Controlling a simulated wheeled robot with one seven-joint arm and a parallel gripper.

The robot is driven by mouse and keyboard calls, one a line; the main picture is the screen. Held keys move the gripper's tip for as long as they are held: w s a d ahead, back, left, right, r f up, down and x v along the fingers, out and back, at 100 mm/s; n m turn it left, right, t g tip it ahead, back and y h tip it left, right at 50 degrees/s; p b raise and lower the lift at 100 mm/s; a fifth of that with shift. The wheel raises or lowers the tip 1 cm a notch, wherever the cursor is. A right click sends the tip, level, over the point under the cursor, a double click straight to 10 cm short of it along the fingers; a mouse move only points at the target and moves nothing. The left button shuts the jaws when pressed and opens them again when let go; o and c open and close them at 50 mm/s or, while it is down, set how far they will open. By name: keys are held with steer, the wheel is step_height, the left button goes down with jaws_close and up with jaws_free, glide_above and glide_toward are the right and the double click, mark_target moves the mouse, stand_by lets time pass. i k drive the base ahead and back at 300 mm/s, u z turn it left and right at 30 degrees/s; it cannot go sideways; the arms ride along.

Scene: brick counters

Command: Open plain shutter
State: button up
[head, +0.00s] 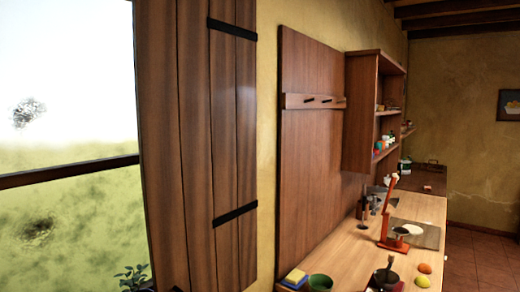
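A plain wooden shutter (195,150) of tall brown planks stands at the right side of the window (70,130) in the head view. Two black metal straps cross its planks, an upper one (232,29) and a lower one (235,214). Its top and bottom are cut off by the frame. The window beside it is largely uncovered, with bright sky and green outside. My gripper is not in view.
A wooden counter (345,262) runs along the wall at right, holding a red lamp (392,215), bowls, fruit and a sponge (295,277). A shelf unit (375,110) hangs above. A plant (132,277) stands below the window. Tiled floor (483,262) is clear at far right.

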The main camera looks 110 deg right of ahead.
mark_target(195, 61)
steer(key=z, duration=3.8)
